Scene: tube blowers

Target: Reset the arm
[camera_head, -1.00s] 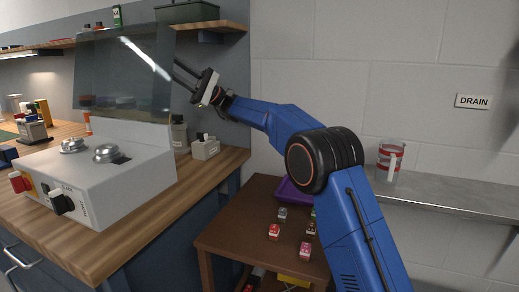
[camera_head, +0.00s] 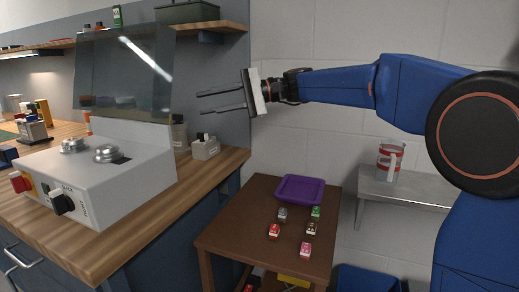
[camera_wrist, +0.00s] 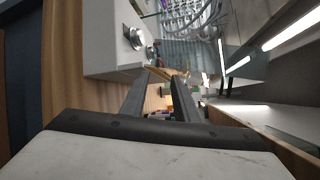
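My gripper (camera_head: 222,100) is in the air in the head view, to the right of the grey machine and above the wooden bench. Its two long dark fingers point left and stand apart, with nothing between them. In the wrist view my gripper (camera_wrist: 160,76) also shows its two fingers apart and empty, with the bench and the machine beyond them. My blue arm reaches in from the right.
The grey machine (camera_head: 110,180) with a tilted clear shield (camera_head: 125,75) stands on the wooden bench (camera_head: 110,235). A measuring jug (camera_head: 390,158) stands on a metal shelf (camera_head: 410,188).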

